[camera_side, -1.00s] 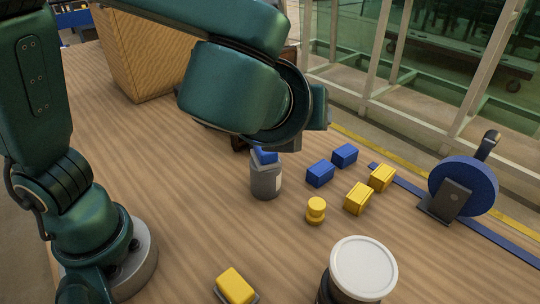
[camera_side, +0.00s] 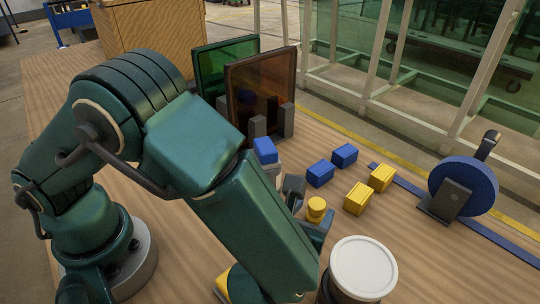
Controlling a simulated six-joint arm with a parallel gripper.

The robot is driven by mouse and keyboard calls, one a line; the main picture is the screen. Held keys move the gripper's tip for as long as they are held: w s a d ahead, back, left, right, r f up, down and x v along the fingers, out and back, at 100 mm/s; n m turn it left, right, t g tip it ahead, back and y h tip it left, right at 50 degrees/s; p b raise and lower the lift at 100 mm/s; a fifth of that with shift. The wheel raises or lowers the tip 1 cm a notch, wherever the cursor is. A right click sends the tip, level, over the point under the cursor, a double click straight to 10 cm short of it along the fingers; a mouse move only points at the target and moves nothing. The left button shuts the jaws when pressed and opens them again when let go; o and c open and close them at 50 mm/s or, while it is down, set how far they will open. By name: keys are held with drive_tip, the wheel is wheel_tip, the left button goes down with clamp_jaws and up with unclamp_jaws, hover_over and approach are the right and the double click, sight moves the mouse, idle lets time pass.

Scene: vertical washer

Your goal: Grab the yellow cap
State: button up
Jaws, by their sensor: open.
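The yellow cap (camera_side: 316,207), a small round stepped piece, stands on the wooden table right of centre. Its upper part shows, while its lower part is partly hidden by my gripper. My gripper (camera_side: 309,211) is low at the cap, open, with one dark finger behind-left of it and the other in front-right. The cap appears to be between the fingers. I cannot tell whether either finger touches it.
A grey bottle with a blue top (camera_side: 265,150) stands close behind my gripper. Blue blocks (camera_side: 344,155) and yellow blocks (camera_side: 357,198) lie to the right. A white-lidded jar (camera_side: 363,266) stands in front. Upright green (camera_side: 218,62) and brown panels (camera_side: 262,88) stand behind.

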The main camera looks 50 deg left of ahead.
sight(320, 200)
drive_tip(key=x, duration=0.7)
drive_tip(key=shift+f, duration=0.1)
clamp_jaws()
